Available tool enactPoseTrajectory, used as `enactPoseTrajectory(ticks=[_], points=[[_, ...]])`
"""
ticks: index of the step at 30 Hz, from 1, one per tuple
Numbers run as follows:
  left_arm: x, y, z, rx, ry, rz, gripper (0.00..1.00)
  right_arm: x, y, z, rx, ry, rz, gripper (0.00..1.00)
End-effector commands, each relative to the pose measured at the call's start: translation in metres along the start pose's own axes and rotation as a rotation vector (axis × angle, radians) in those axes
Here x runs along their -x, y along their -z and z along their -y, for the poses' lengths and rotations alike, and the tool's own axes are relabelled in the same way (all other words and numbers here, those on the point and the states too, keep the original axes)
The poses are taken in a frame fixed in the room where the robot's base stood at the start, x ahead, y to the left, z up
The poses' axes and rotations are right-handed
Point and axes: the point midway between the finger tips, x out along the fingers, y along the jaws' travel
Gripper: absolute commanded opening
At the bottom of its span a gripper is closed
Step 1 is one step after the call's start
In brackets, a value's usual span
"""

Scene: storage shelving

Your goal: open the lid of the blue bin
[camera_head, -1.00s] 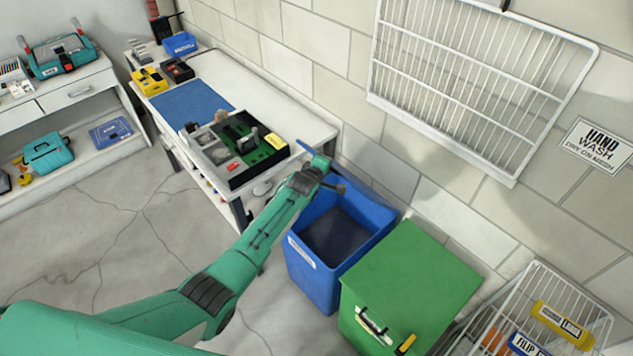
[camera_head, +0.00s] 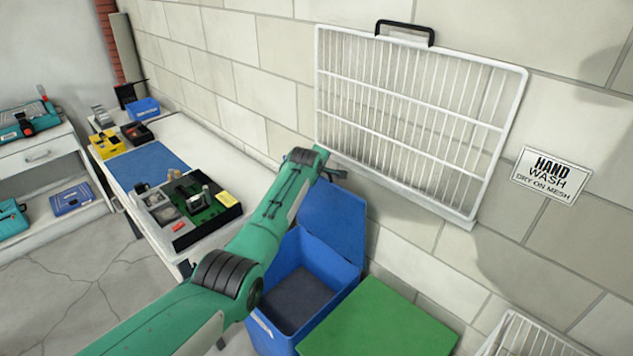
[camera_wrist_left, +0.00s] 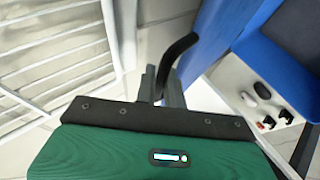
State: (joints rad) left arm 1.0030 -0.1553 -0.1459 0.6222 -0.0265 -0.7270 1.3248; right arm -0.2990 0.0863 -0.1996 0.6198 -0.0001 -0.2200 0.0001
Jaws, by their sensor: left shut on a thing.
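The blue bin (camera_head: 264,339) stands between the workbench and a green bin, with its dark inside in view. Its blue lid (camera_head: 335,222) is swung up at the rear, near the wall, with its inner face towards the head camera. My left gripper (camera_head: 335,173) is at the lid's top edge. In the left wrist view my left gripper (camera_wrist_left: 163,88) is shut on a black curved handle (camera_wrist_left: 182,46) beside the blue lid (camera_wrist_left: 210,38). The contact is partly hidden by the gripper. My right gripper is in neither view.
A green bin (camera_head: 380,325) stands right beside the blue bin. A white wire rack (camera_head: 420,115) hangs on the wall behind, close to my left gripper. A white workbench (camera_head: 225,143) with a black and green tray (camera_head: 205,213) lies left of the bin.

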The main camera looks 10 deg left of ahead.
Motion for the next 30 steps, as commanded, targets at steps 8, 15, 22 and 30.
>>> enactPoseTrajectory(ticks=[8,15,22,30], points=[[-0.005,-0.001,-0.005,0.001,0.001,0.001,0.00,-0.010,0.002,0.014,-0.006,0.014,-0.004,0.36],[-0.005,-0.001,-0.006,0.001,0.001,0.001,0.00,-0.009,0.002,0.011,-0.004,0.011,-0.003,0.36],[-0.005,-0.001,-0.006,0.001,0.001,0.001,0.30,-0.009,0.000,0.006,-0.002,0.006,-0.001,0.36],[-0.006,-0.001,-0.004,0.001,0.004,0.002,0.32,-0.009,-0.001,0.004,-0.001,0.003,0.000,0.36]])
